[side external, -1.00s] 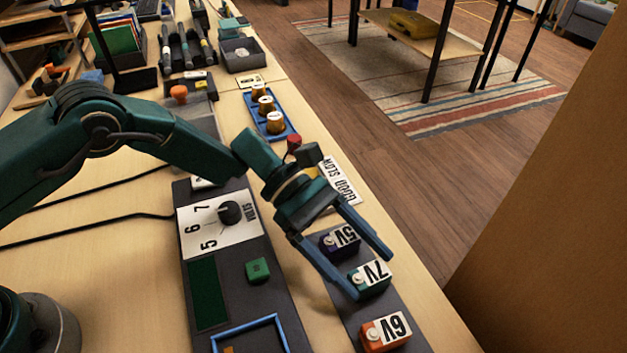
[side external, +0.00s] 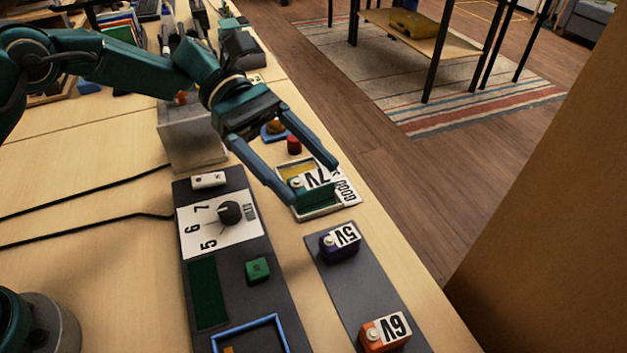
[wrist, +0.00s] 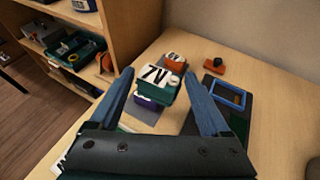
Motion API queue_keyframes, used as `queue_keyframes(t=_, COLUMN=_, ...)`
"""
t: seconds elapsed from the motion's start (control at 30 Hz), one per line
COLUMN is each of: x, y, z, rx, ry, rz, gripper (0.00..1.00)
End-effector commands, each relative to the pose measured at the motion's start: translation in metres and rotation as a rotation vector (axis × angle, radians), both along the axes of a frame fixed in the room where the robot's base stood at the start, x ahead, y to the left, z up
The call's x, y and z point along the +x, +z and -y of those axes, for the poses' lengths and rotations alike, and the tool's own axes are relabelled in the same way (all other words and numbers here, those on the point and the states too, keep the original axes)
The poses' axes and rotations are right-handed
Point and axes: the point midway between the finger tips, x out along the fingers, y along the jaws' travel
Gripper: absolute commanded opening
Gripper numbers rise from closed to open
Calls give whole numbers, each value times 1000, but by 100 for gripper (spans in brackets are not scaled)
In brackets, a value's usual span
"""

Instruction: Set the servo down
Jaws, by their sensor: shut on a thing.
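The teal servo labelled 7V (side external: 318,186) is between the two blue fingers of my gripper (side external: 312,186), which is shut on it. In the side external view it is over a pale, shallow tray (side external: 322,212) with a yellow inside; I cannot tell whether it touches the tray. In the wrist view the 7V servo (wrist: 156,76) shows between my fingertips (wrist: 164,85). The purple 5V servo (side external: 339,243) and the orange 6V servo (side external: 384,333) stand on a dark grey strip (side external: 352,285), with a bare gap between them.
A GOOD/SLOW label (side external: 346,190) lies beside the tray, partly hidden. A red knob (side external: 294,145) stands behind it. The dark tester panel with its dial (side external: 229,212) and green button (side external: 258,270) is to the left. A grey box (side external: 190,143) stands behind the panel.

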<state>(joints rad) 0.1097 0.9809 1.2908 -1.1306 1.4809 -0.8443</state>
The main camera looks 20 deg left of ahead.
Motion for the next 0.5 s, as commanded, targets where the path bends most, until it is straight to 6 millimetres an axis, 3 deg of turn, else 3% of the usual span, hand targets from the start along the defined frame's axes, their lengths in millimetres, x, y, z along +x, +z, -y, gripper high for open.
queue_keyframes(t=0.17, x=-1, y=3, z=-12, rx=-5, ry=-27, rz=17, gripper=24)
queue_keyframes(t=0.3, x=-22, y=-2, z=-23, rx=1, ry=-77, rz=7, gripper=24)
queue_keyframes(t=0.5, x=-62, y=7, z=-55, rx=1, ry=-118, rz=-5, gripper=24)
